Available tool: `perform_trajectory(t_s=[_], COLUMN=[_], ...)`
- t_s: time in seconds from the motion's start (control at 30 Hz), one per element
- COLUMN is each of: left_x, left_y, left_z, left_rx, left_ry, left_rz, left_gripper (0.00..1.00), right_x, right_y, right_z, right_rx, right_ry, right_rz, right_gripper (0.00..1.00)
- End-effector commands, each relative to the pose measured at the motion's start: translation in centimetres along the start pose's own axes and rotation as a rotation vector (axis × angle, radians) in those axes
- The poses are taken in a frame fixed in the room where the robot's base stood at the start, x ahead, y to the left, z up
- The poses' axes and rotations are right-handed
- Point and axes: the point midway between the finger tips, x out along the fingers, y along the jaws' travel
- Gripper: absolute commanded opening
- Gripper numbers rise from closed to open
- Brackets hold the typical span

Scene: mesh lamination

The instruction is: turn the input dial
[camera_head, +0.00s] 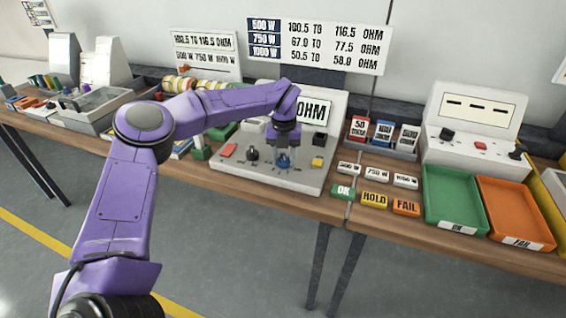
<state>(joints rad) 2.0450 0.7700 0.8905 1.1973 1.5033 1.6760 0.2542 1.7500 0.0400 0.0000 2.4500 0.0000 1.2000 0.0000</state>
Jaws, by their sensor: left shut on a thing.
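A grey console (230,171) with a sloped front stands on the bench at the middle, with a display reading OHM (314,111) at its back. A blue dial (283,162) sits on its front panel. My left gripper (284,158) points down over the console, with its fingers shut around the blue dial. The fingers partly hide the dial, so its pointer position is unclear. A black knob (252,155) is just left of the dial, and a red button (228,150) is farther left. A yellow button (317,162) is to the right. My right gripper is not in view.
OK (342,191), HOLD (374,200) and FAIL (406,207) blocks lie right of the console. A green tray (430,222) and an orange tray (492,231) are farther right. A second console (464,158) stands behind them. Resistance signs (317,45) are on the wall.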

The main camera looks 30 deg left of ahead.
Motion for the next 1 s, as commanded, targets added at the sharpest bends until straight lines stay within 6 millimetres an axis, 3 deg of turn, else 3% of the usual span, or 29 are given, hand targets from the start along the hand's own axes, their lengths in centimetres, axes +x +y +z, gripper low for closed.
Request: perform_trajectory(t_s=[0.4,0.97,1.0], left_x=[0.1,0.0,0.0], left_y=[0.0,0.0,0.0], left_z=[0.0,0.0,0.0], left_rx=[-0.197,-0.229,-0.229], left_ry=[0.0,0.0,0.0], left_rz=[0.0,0.001,0.001], left_gripper=[0.13,0.13,0.47], right_x=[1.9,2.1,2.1], right_y=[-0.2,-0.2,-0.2], right_z=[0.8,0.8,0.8], right_rx=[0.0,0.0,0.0], right_ry=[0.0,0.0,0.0], right_rz=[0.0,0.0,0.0], right_gripper=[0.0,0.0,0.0])
